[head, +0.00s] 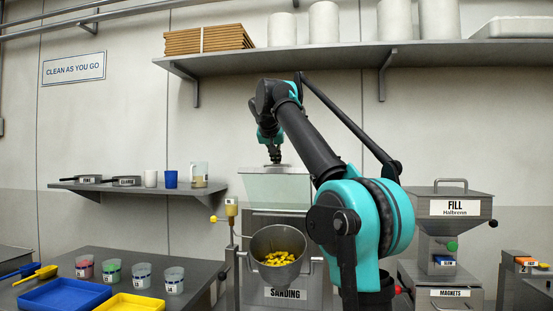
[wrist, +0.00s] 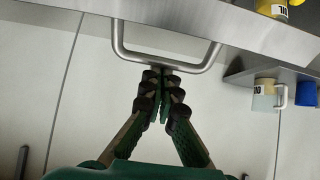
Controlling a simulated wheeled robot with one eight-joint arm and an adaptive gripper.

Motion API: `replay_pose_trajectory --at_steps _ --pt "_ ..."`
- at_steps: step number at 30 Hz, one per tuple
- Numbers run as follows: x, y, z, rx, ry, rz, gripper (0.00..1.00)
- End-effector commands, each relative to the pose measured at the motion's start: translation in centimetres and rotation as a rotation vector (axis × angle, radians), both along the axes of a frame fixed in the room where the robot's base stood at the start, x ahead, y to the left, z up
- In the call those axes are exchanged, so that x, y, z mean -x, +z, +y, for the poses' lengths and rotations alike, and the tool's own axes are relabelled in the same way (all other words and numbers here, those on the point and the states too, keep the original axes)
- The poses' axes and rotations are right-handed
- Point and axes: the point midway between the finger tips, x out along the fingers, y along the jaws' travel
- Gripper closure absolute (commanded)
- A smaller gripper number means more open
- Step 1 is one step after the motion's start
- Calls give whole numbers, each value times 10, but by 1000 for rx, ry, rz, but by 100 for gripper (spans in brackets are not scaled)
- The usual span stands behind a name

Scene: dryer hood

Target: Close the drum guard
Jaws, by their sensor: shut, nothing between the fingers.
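The drum guard (head: 262,188) is a pale, see-through panel with a grey top edge, raised above and behind the drum in the head view. The steel drum (head: 262,243) below it is uncovered at the front and holds yellow pieces. In the wrist view a U-shaped metal handle (wrist: 120,45) sticks out from a grey metal edge. My gripper (wrist: 162,76) is shut and empty, its fingertips together close to the handle's bar. I cannot tell if they touch it.
The sanding station (head: 285,294) carries the drum, with a yellow-knobbed lever (head: 222,219) at its left. A wall shelf (head: 140,187) with cups is left, a hopper (head: 460,208) right, and a long shelf (head: 350,57) above. A bench with cups and trays (head: 62,293) is front left.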

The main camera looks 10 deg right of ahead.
Motion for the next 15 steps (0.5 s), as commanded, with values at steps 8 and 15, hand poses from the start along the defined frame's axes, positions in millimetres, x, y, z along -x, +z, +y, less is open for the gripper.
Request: replay_pose_trajectory --at_steps 8,15 --pt "22 -14 7 30 2 -88 100" --pt "42 -30 14 61 3 -185 100"
